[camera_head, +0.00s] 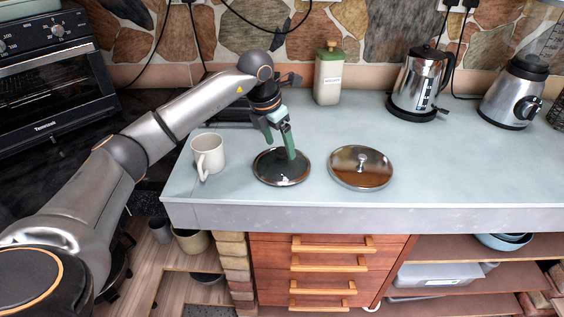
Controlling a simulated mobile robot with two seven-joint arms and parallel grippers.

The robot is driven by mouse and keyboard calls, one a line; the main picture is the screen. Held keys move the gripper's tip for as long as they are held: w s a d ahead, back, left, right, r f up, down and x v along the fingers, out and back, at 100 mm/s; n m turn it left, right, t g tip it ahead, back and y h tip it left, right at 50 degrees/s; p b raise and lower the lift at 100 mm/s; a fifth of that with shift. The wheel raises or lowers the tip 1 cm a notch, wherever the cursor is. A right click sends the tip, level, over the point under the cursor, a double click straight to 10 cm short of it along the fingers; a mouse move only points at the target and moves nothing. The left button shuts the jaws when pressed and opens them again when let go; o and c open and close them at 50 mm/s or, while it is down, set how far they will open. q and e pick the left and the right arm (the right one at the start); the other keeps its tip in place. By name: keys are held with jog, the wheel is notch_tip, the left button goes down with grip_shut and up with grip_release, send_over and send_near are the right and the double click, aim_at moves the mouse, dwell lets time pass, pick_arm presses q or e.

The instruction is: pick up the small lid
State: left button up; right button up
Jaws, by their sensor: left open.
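Two round lids lie on the pale counter. The dark lid (266,176) with a thin metal rim lies nearer the left end and looks slightly smaller. The shiny brownish steel lid (375,178) with a central knob lies to its right. My left gripper (281,147) has green fingers and is open, pointing down over the dark lid. One finger overlaps the lid's middle in the picture; I cannot tell whether it touches. The dark lid's knob is not clearly visible. My right gripper is not in view.
A white mug (208,154) stands left of the dark lid, near the counter's front edge. A pale green-lidded canister (328,78), a steel kettle (416,82) and a blender (512,95) stand along the back. The counter (455,170) is clear right of the lids.

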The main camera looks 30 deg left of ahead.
pick_arm(q)
jog(key=shift+x, duration=1.15)
grip_shut()
jog(key=shift+r, duration=0.1)
dwell(0.4)
